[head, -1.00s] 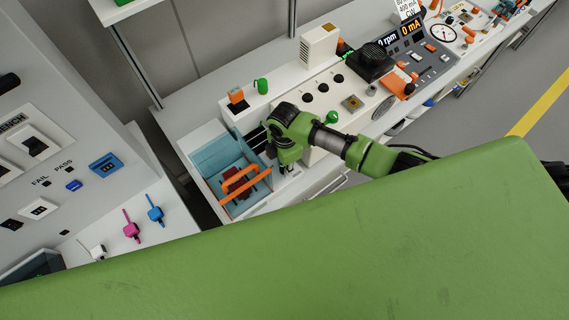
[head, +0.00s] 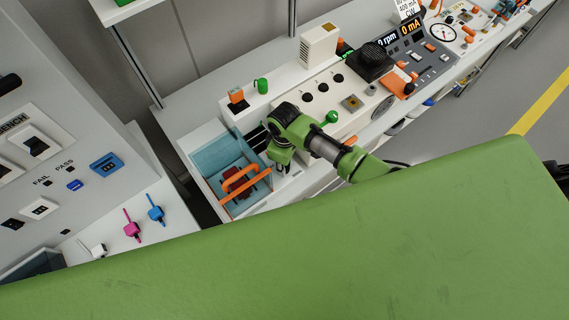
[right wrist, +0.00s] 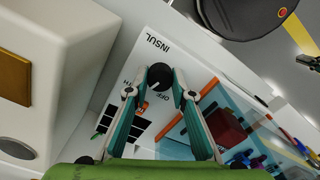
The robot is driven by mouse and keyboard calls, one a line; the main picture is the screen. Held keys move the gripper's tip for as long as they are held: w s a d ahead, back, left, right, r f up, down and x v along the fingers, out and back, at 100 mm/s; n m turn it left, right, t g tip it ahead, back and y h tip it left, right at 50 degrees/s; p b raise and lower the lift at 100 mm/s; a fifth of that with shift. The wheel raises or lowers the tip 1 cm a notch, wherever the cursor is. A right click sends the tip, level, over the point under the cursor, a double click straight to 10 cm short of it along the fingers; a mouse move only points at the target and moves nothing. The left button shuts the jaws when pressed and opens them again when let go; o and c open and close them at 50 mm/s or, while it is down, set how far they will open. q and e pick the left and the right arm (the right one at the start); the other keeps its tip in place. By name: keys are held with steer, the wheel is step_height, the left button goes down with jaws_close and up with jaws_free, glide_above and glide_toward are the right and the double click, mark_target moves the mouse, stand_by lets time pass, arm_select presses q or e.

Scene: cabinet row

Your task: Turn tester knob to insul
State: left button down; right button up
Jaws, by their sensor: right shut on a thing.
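The tester knob (right wrist: 160,75) is a round black knob with a white mark, on a white panel in the right wrist view. The label INSUL (right wrist: 158,42) is printed above it and OFF (right wrist: 163,96) just below it. Another label, partly hidden by a finger, lies to its left. The white mark points down and left, away from INSUL. My right gripper (right wrist: 163,78) has its fingers on both sides of the knob and is shut on it. In the head view my right gripper (head: 281,163) hides the knob. My left gripper is not in view.
A white console with several black knobs (head: 323,87) stands behind my right arm. A grey panel (head: 60,130) stands at the left.

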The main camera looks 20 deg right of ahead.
steer(key=m, duration=1.1)
steer(key=shift+m, duration=0.4)
stand_by(0.3)
steer(key=o, duration=1.1)
steer(key=shift+r, duration=0.15)
step_height(320, 180, up, 12)
